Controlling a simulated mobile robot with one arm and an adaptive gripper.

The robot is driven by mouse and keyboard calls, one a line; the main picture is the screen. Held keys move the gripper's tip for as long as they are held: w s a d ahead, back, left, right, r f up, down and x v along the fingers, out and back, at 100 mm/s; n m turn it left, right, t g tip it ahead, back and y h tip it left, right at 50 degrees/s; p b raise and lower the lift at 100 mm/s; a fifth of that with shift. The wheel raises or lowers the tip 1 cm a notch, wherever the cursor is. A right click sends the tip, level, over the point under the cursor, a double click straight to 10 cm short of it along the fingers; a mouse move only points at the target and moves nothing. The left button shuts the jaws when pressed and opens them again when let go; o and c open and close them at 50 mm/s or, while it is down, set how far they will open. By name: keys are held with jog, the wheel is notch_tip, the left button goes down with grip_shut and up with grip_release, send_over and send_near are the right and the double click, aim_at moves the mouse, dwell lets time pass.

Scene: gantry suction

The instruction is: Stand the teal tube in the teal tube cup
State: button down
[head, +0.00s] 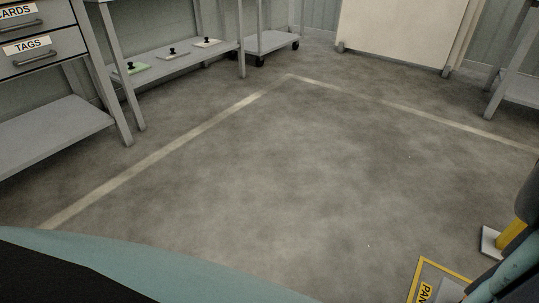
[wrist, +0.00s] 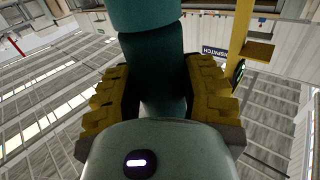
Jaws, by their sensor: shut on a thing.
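In the wrist view the teal tube (wrist: 155,55) stands between the two yellow padded fingers of my gripper (wrist: 157,85). The pads press on it from both sides, so my gripper is shut on it. The tube's wider, lighter end runs out of the top of the picture, and its lower part is hidden behind the rounded grey-green housing. I do not see the teal tube cup in either view. My gripper is not clearly seen in the head view.
Bare concrete floor (head: 270,180) with pale lines fills the head view. A drawer bench (head: 40,50) and a low shelf (head: 185,60) with small knobbed plates stand at left. A white panel (head: 398,35) stands at the back. A yellow-edged floor marking (head: 420,280) is at lower right.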

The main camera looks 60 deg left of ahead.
jog(key=shift+w+a+f+b, duration=0.1)
jog(key=shift+f+b, duration=1)
jog(key=shift+f, duration=0.3)
jog(key=shift+c, duration=2.2)
grip_release()
jog(key=shift+s, duration=0.2)
jog(key=v, duration=1.1)
jog(key=shift+s, duration=0.35)
jog(key=shift+a+r, duration=0.1)
jog(key=shift+r, duration=0.05)
